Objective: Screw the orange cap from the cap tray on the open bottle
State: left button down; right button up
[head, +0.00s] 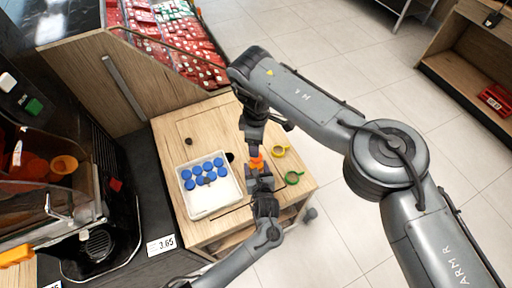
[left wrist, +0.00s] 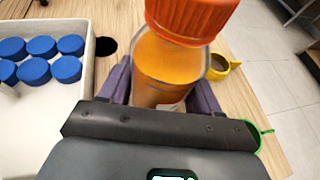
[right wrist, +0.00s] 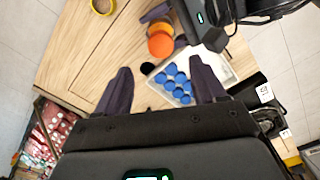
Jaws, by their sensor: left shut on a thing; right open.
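The bottle (left wrist: 168,70), filled with orange liquid, is between the fingers of my left gripper (left wrist: 160,92), which is shut on it. The orange cap (left wrist: 192,18) sits on the bottle's top; I cannot tell how tightly it is screwed. The cap also shows in the head view (head: 256,163) and the right wrist view (right wrist: 160,45). My right gripper (right wrist: 165,82) is open and empty, above the cap and apart from it. The white cap tray (head: 212,207) left of the bottle holds several blue caps (head: 205,172); no orange cap is visible in it.
The juicer (head: 50,190) stands at the left. The tabletop behind the tray is mostly clear.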

jog(key=shift+r, duration=2.1)
pick_arm(q)
jog(key=shift+c, duration=0.7)
grip_release()
jog(key=shift+s+r+p, duration=0.25)
jog(key=shift+s+p, duration=0.05)
jog(key=shift+s, duration=0.05)
jog(key=p+v, duration=0.4)
jog(key=v, duration=0.6)
pick_arm(e)
notch_tip(320, 180, up, 5)
jog(key=shift+f, duration=0.15)
pick_arm(q)
jog(key=shift+f, duration=0.1)
